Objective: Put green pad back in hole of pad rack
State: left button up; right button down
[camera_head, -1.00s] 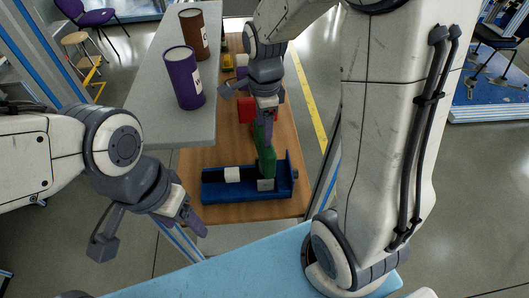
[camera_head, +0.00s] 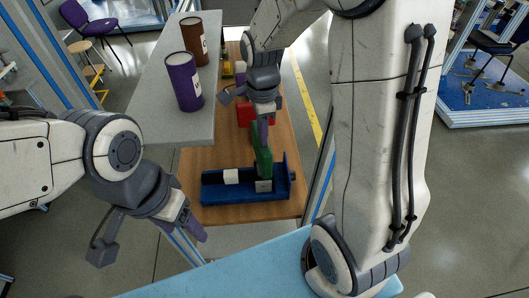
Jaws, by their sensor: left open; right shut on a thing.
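The green pad (camera_head: 264,161) is held upright by my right gripper (camera_head: 263,138), which is shut on its upper part. Another white block (camera_head: 231,176) is on the rack's left part. My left gripper (camera_head: 150,236) is open and empty, left of and nearer than the rack.
The rack is on a brown wooden table (camera_head: 285,140). Behind it are a red object (camera_head: 243,114) and smaller items. A grey shelf (camera_head: 165,110) at left bears a purple can (camera_head: 184,83) and a brown can (camera_head: 194,42). A light blue surface (camera_head: 220,270) is in front.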

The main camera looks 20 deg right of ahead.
jog(key=shift+w+f, duration=0.1)
jog(key=shift+f, duration=0.85)
jog(key=shift+w+p, duration=0.1)
jog(key=shift+p, duration=0.3)
jog(key=shift+w+r+p, duration=0.25)
jog(key=shift+w+p, duration=0.3)
jog(key=shift+r, duration=0.2)
jog(key=shift+s+r+p, duration=0.15)
jog(key=shift+r+p, duration=0.1)
jog(key=shift+p, duration=0.05)
jog(key=shift+w+d+r+p, duration=0.1)
jog(key=shift+w+r+p, duration=0.1)
jog(key=shift+r+p, duration=0.65)
pick_arm(q)
jog(key=w+r, duration=0.2)
jog(key=w, duration=0.1)
jog(key=shift+d, duration=0.1)
pick_arm(e)
jog(key=shift+r, duration=0.15)
pick_arm(q)
jog(key=shift+r, duration=0.15)
pick_arm(e)
jog(key=shift+r, duration=0.15)
